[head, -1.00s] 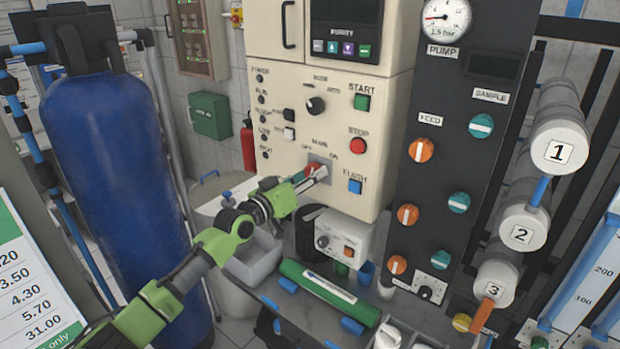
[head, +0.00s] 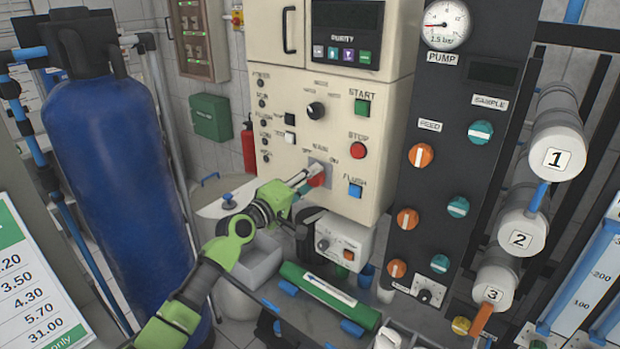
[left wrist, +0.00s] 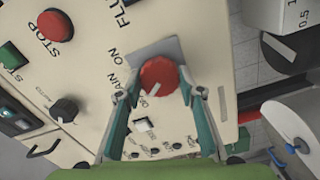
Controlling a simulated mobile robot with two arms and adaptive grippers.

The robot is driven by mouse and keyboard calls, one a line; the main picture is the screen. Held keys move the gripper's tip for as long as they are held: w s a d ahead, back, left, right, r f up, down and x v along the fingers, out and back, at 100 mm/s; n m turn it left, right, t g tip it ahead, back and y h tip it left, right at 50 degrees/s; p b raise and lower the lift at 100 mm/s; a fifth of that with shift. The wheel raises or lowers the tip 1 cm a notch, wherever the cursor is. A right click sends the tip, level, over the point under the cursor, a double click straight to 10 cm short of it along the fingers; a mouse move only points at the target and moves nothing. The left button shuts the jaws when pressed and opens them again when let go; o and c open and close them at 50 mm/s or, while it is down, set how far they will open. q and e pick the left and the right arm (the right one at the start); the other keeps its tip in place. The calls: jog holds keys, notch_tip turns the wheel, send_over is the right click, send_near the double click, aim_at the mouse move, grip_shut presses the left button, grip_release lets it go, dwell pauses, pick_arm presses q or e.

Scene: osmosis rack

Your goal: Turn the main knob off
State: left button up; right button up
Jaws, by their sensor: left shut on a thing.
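The red main knob (head: 317,178) sits on a grey plate low on the cream control panel (head: 335,135), under the MAIN label with OFF on the left and ON on the right. My left gripper (head: 309,180) reaches it from the lower left and is shut on it. In the left wrist view the red knob (left wrist: 158,76) lies between the two fingertips of the left gripper (left wrist: 157,88). A pale mark shows near the knob's lower edge, but I cannot tell its exact pointing. My right gripper is not in view.
A black selector knob (head: 316,110), green START button (head: 362,107), red STOP button (head: 358,150) and blue FLUSH button (head: 355,190) are close by on the panel. A small white box (head: 344,243) juts out below. A blue tank (head: 120,190) stands left.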

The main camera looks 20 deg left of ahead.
pick_arm(q)
jog(key=shift+n, duration=0.6)
jog(key=o, duration=1.1)
jog(key=v, duration=1.2)
